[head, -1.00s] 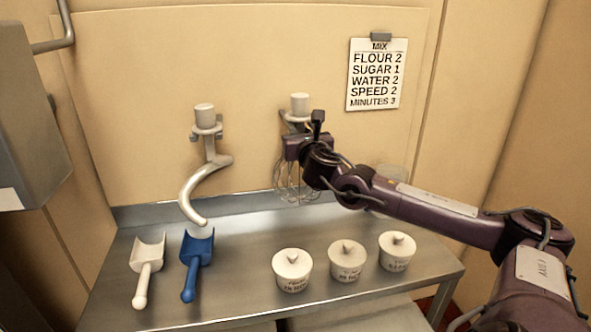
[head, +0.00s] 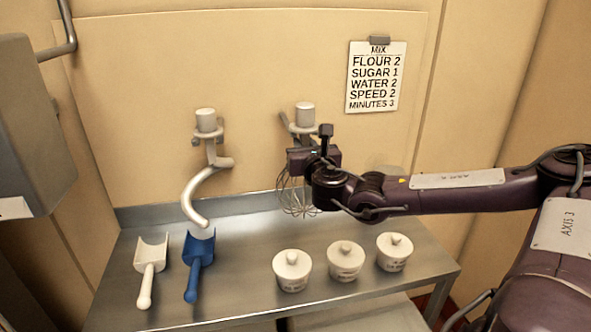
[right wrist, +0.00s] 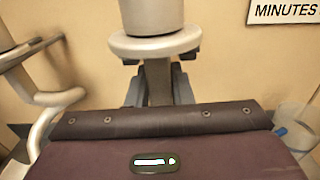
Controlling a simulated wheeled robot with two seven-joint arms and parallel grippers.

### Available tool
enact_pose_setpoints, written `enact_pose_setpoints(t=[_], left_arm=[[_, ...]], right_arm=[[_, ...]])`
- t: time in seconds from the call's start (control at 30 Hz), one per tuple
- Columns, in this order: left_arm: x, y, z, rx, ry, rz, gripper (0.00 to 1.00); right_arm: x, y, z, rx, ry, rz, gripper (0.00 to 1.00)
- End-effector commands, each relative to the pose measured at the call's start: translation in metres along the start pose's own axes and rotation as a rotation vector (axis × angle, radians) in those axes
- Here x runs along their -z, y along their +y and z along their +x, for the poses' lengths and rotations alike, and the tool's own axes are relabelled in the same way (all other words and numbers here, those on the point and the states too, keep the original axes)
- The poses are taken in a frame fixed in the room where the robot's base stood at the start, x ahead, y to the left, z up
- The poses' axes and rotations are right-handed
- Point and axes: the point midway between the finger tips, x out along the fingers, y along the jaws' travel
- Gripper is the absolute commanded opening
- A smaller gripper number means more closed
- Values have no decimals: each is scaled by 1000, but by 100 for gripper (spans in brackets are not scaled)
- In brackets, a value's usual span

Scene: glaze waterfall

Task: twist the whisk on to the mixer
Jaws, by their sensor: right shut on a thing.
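The whisk (head: 297,198) is wire-looped with a pale cylindrical top and collar. It hangs upright just in front of the wall bracket (head: 285,121). In the right wrist view, the whisk's pale top and collar (right wrist: 155,45) rise above my dark gripper body. My left gripper is not in view. A grey box-like body (head: 30,130) at the left edge may be part of the mixer, but I cannot tell.
A curved dough hook (head: 190,195) hangs on the wall left of the whisk. A white scoop (head: 151,262), a blue scoop (head: 197,258) and three lidded pots (head: 345,262) stand on the steel table (head: 235,270). A recipe sheet (head: 376,80) is on the wall.

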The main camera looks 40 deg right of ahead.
Motion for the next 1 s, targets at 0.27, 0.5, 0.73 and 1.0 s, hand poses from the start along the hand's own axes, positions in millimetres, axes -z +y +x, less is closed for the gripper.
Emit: enact_pose_setpoints(t=[0.27, 0.5, 0.73, 1.0], left_arm=[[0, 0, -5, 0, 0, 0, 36], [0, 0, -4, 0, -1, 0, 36], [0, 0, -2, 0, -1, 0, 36], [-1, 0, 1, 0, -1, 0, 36]], right_arm=[[-4, 0, -16, 0, -5, 0, 0], [-3, 0, -29, -1, -5, 0, 0], [-3, 0, -43, 0, -5, 1, 0], [-3, 0, -58, 0, -5, 0, 0]])
